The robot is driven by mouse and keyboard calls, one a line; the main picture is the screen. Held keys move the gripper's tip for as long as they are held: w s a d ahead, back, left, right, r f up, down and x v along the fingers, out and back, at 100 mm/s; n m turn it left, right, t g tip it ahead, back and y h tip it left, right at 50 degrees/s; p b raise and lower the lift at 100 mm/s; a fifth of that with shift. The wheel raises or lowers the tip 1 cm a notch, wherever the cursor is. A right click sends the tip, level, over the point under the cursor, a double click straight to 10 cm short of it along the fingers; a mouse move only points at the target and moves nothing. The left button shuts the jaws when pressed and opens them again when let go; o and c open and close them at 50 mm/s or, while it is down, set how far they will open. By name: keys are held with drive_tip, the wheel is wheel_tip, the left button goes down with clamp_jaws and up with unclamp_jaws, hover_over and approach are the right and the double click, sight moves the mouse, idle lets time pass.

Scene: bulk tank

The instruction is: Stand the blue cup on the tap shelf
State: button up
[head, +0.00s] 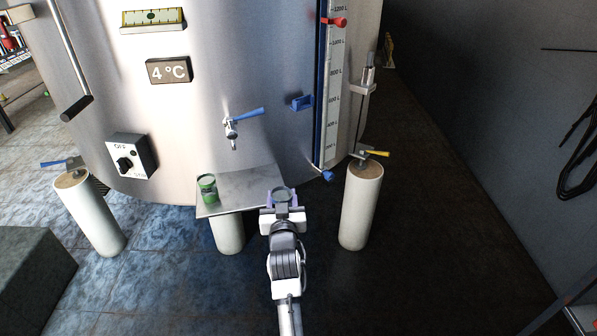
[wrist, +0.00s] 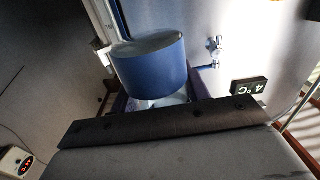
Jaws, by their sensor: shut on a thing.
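My gripper (head: 283,207) is shut on the blue cup, near the front right corner of the tap shelf in the head view. The blue cup (wrist: 152,72) fills the middle of the wrist view; in the head view its rim (head: 282,192) shows between the fingers. It looks roughly upright. The tap shelf (head: 248,184) is a flat grey metal plate on the tank front, below the tap (head: 232,130) with its blue lever. I cannot tell whether the cup touches the shelf or hangs above it.
A green cup or jar (head: 208,188) stands on the left part of the shelf. The shelf's middle, below the tap, is clear. The steel tank (head: 240,65) rises behind. Pale legs (head: 361,210) stand at the sides, and a level gauge (head: 333,95) runs up the right.

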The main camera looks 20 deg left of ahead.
drive_tip(key=s+d+f+m+h+b, duration=0.1)
drive_tip(key=s+d+f+h, duration=0.1)
drive_tip(key=d+f, duration=0.5)
drive_tip(key=s+d+f+m+h+b, duration=0.1)
drive_tip(key=s+d+f+h+b, duration=0.1)
drive_tip(key=d+f, duration=0.5)
drive_tip(key=s+d+f+m+t+h+b, duration=0.1)
drive_tip(key=d+f, duration=0.6)
drive_tip(key=f, duration=0.9)
drive_tip(key=shift+s+d+f+m+h+b, duration=0.2)
drive_tip(key=shift+s+m+h+b, duration=0.4)
drive_tip(key=shift+s, duration=0.65)
drive_tip(key=shift+a, duration=0.15)
